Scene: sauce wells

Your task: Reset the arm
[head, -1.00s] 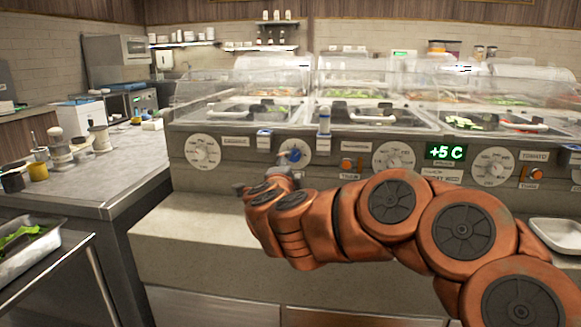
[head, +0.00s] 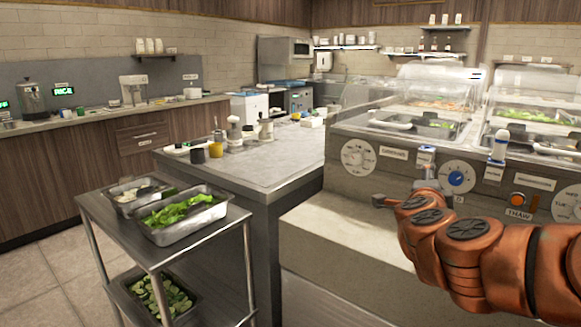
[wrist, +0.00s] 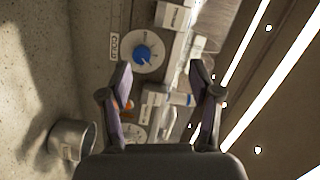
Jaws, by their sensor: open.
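My gripper (wrist: 160,85) shows in the wrist view with its two fingers spread apart and nothing between them. In the head view my gripper (head: 379,200) is small, at the end of my orange arm, in front of the counter's control panel. A dial with a blue knob (head: 456,179) is on that panel, to the right of and a little above the gripper. The same blue knob (wrist: 142,53) shows beyond the fingers in the wrist view, apart from them. Its plate is white with dark marks.
A steel cart (head: 150,250) with trays of greens is at the lower left. A metal cup (wrist: 70,140) shows in the wrist view.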

